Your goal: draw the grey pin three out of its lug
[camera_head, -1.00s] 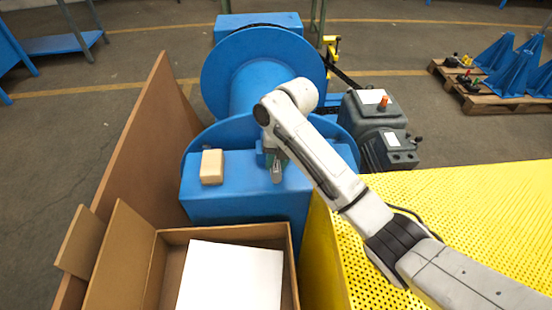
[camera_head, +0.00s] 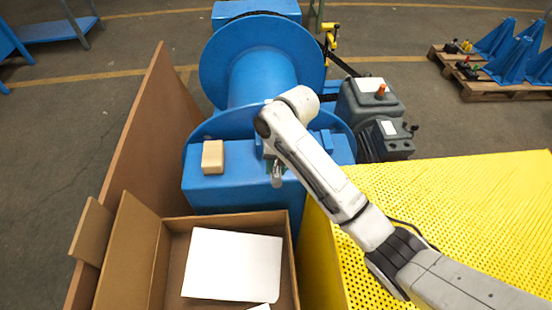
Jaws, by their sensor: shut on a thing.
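My gripper (camera_head: 275,172) hangs at the end of my white arm, in front of the blue drum stand (camera_head: 225,190), near its top front edge. It is shut on a small grey piece, which I take for grey pin three; fingers and pin are hard to tell apart at this size. A blue lug (camera_head: 326,141) stands on the stand top to the right of my arm. Another bit of blue shows just left of my gripper, partly hidden by my arm. I cannot see whether the pin's end is still inside a lug.
A tan block (camera_head: 213,157) sits on the stand top at left. An open cardboard box (camera_head: 172,262) with white sheets (camera_head: 232,265) lies below. A yellow perforated guard (camera_head: 470,200) fills the right. A grey motor (camera_head: 372,100) stands behind.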

